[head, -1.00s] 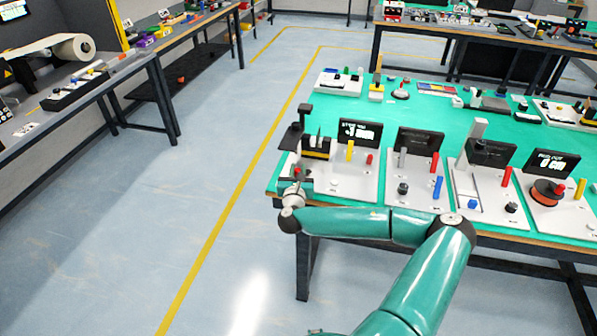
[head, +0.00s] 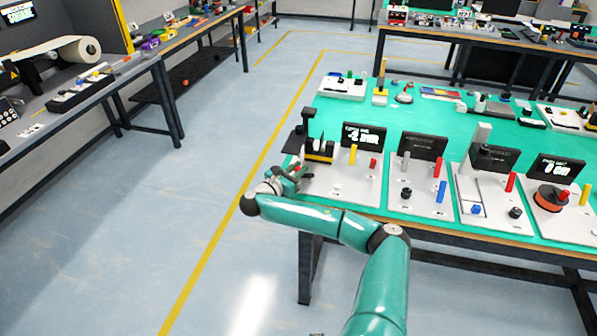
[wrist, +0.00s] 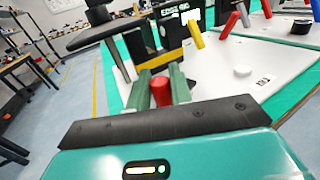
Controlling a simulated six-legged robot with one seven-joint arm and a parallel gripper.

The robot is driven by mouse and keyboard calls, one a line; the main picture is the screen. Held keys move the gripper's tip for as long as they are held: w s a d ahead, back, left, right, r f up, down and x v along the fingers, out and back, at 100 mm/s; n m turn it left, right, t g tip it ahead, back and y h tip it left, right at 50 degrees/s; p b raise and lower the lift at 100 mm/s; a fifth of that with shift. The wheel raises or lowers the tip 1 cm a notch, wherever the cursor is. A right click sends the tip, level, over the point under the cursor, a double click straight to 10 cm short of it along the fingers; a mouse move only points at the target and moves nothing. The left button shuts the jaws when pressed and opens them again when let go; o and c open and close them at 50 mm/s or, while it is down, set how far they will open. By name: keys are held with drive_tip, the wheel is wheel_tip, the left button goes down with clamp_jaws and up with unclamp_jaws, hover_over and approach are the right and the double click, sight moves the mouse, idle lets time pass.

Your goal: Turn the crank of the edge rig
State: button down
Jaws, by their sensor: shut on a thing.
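The edge rig (head: 337,186) is the leftmost panel on the green table. It has a small dark screen (head: 362,136), a yellow lever (head: 353,154) and a short red lever (head: 373,163). The wrist view shows its yellow and black block (wrist: 150,52) and a black pad (wrist: 106,35) on a post. My gripper (head: 298,173) is at the rig's left front edge, reaching in from the left. In the wrist view, its green fingers (wrist: 161,84) are closed on a red crank knob (wrist: 160,92) between them. The crank's arm is hidden behind the knob and fingers.
More panels stand to the right, one with grey, red and blue levers (head: 410,183) and one with an orange spool (head: 550,197). The floor left of the table is clear. Another bench (head: 100,85) stands farther left.

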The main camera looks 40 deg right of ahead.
drive_tip(key=shift+w+d+m+g, duration=0.15)
drive_tip(key=shift+m+g, duration=0.25)
drive_tip(key=shift+g, duration=0.25)
drive_tip(key=shift+w+d+m+g, duration=0.1)
drive_tip(key=shift+m+g, duration=0.3)
drive_tip(key=shift+g, duration=0.25)
drive_tip(key=c, duration=1.3)
unclamp_jaws()
drive_tip(key=shift+s, duration=0.1)
drive_tip(key=shift+a, duration=0.15)
